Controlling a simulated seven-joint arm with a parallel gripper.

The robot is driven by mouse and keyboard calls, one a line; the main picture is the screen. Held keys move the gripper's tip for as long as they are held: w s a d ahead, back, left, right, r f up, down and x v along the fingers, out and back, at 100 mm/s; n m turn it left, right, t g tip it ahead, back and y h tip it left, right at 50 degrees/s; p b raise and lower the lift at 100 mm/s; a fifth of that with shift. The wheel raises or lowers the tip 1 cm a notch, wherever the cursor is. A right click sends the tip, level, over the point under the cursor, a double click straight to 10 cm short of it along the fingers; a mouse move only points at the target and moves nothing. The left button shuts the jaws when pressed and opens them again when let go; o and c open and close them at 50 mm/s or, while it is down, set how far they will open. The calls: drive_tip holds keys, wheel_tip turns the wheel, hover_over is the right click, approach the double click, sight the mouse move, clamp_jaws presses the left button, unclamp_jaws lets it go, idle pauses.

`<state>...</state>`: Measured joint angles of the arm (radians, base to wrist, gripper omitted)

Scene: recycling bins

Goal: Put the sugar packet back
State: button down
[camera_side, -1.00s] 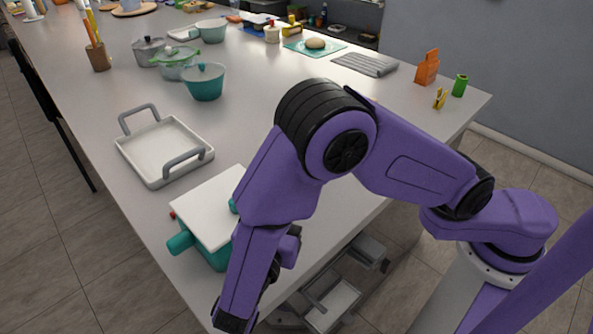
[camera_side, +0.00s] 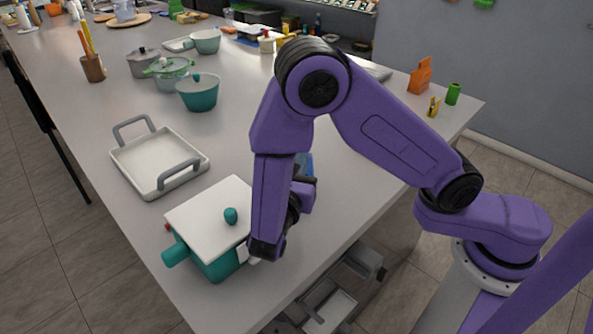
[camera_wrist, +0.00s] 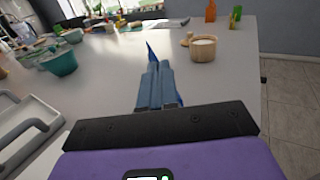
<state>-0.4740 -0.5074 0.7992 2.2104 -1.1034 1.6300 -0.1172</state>
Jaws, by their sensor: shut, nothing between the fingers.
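My gripper (camera_wrist: 158,68) is shut, with its blue-grey fingers together, and points out over the table in the wrist view. In the side view my forearm mostly hides it, and a blue tip (camera_side: 304,164) shows beside the arm. A blue pointed thing (camera_wrist: 151,50) shows just past the fingertips in the wrist view; I cannot tell whether it is the sugar packet, or whether the fingers touch it. A round wooden pot with white contents (camera_wrist: 203,49) stands ahead and right of the fingers. I cannot make out a sugar packet for certain.
A teal pot with a white lid (camera_side: 208,216) stands beside my forearm at the table's near edge. A white tray with grey handles (camera_side: 150,164) lies behind it. Teal bowls (camera_side: 199,94) stand further back. An orange object (camera_side: 421,76) and a green can (camera_side: 453,93) stand far right.

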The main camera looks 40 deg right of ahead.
idle(0.3)
drive_tip(key=x, duration=0.4)
drive_tip(key=shift+w+d, duration=0.1)
drive_tip(key=shift+d, duration=0.05)
drive_tip(key=v, duration=1.4)
drive_tip(key=s+d+r+m+g+y, duration=0.3)
drive_tip(key=s+d+m+g+y, duration=0.5)
drive_tip(key=s+d+y, duration=0.8)
drive_tip(key=m, duration=0.3)
drive_tip(key=shift+s+g, duration=0.3)
drive_tip(key=shift+s, duration=0.05)
